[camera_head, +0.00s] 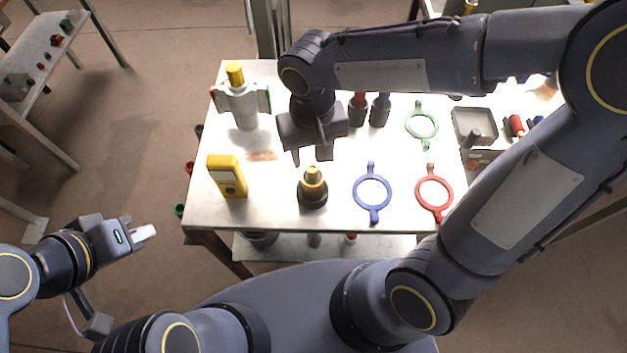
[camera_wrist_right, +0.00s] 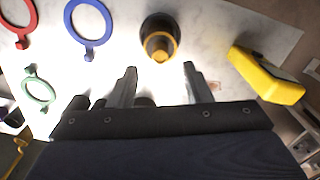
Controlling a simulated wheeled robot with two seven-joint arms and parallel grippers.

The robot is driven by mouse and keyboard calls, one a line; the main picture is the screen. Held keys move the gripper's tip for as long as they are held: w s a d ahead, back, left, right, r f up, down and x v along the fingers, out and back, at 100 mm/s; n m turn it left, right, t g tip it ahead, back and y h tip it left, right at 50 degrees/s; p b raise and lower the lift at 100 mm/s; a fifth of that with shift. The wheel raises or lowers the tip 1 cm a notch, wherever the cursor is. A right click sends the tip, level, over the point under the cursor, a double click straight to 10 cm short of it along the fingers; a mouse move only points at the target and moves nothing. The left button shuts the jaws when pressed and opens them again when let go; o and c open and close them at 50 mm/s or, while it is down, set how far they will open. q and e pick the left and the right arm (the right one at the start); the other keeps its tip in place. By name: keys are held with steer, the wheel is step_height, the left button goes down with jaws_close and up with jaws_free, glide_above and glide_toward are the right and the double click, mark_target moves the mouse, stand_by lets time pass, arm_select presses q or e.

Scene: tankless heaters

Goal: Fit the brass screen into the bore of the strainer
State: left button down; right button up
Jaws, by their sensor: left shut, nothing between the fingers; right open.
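A brass piece (camera_head: 312,178), which looks like the screen, stands upright in a dark round holder (camera_head: 313,200) near the table's front edge. It also shows in the right wrist view (camera_wrist_right: 160,45), ahead of the fingertips and between their lines. A pale grey body with a yellow top, probably the strainer (camera_head: 243,104), stands at the back left; I cannot see into its bore. My right gripper (camera_head: 311,155) points down, open and empty, behind and above the brass piece. My left gripper (camera_head: 146,233) is shut and empty, off the table to the left.
A yellow meter (camera_head: 227,176) stands left of the brass piece. Blue (camera_head: 372,193), red (camera_head: 434,193) and green (camera_head: 421,126) ring tools lie to the right. A grey tray (camera_head: 474,127) is farther right. Dark-bodied items (camera_head: 380,111) stand behind the gripper.

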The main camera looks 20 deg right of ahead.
mark_target(312, 168)
step_height(312, 168, down, 5)
steer(key=shift+s+r, duration=0.1)
jaws_close()
stand_by(0.3)
